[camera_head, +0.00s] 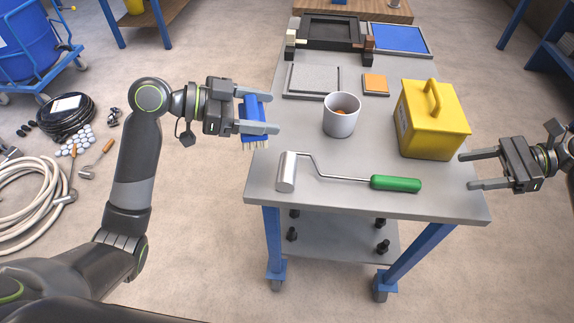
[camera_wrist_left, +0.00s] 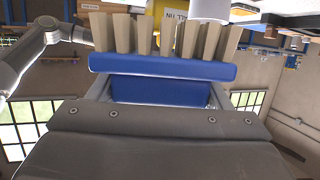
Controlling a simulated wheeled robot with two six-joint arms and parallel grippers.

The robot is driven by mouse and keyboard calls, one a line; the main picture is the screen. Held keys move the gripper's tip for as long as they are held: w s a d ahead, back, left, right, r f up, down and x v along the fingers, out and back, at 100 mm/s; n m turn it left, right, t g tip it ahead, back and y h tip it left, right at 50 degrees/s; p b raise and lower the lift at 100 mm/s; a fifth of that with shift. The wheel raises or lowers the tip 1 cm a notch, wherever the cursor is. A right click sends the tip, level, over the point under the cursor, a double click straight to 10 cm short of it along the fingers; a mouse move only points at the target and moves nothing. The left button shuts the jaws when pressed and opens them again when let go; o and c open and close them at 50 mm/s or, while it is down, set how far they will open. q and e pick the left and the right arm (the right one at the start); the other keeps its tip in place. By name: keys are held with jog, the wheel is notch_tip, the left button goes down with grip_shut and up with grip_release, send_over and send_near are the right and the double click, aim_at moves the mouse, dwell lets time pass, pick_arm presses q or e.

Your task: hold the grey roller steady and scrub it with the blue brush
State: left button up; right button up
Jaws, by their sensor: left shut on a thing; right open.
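The roller (camera_head: 287,172) has a grey cylinder, a bent wire frame and a green handle (camera_head: 395,184). It lies near the front edge of the table, cylinder to the left and handle to the right. My left gripper (camera_head: 257,113) is shut on the blue brush (camera_head: 252,122) at the table's left edge, above and left of the roller. The brush's tan bristles point down in the head view; they also show in the left wrist view (camera_wrist_left: 160,36). My right gripper (camera_head: 478,169) is open and empty, just off the table's right edge, right of the green handle.
A white cup (camera_head: 341,116) with something orange-brown inside stands mid-table. A yellow box (camera_head: 432,120) with a handle stands to its right. A grey panel (camera_head: 313,80), an orange block (camera_head: 375,84), a black tray (camera_head: 331,30) and a blue panel (camera_head: 398,39) lie farther back.

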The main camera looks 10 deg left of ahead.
pick_arm(q)
notch_tip(320, 180, down, 2)
jog(key=shift+f+b, duration=0.25)
jog(key=shift+b, duration=0.85)
pick_arm(e)
jog(key=v, duration=0.5)
jog(key=shift+f, duration=0.1)
pick_arm(q)
jog(key=shift+d+f, duration=0.1)
jog(key=shift+d, duration=0.05)
pick_arm(e)
jog(key=shift+d, duration=0.1)
